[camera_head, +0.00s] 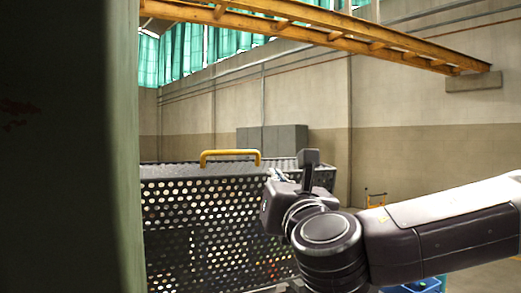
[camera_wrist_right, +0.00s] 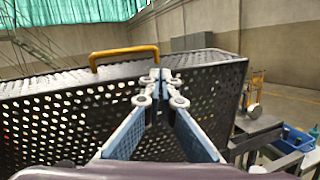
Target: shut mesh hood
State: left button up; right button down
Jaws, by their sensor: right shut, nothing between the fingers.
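The mesh hood (camera_head: 215,215) is a dark box of perforated sheet with a yellow handle (camera_head: 230,153) on its top. It stands left of centre in the head view and fills much of the wrist view (camera_wrist_right: 75,115). I cannot tell how far shut it is. My right gripper (camera_head: 278,175) is at the hood's right part, fingers together and empty. In the right wrist view its fingertips (camera_wrist_right: 160,76) overlap the perforated panel, right of the yellow handle (camera_wrist_right: 124,53). Whether they touch the panel is unclear. My left gripper is out of view.
A dark green upright panel (camera_head: 70,150) blocks the left of the head view. Grey cabinets (camera_head: 272,139) stand against the back wall. An orange overhead beam (camera_head: 340,38) crosses above. A blue bin (camera_wrist_right: 292,140) sits low on the right, also partly seen in the head view (camera_head: 425,285).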

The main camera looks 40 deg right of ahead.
jog(key=a+n, duration=0.1)
jog(key=p, duration=0.8)
send_near(259, 155)
jog(key=shift+n, duration=0.3)
jog(key=x, duration=0.6)
jog(key=shift+w+d, duration=0.15)
jog(key=shift+w, duration=0.2)
jog(key=shift+d, duration=0.1)
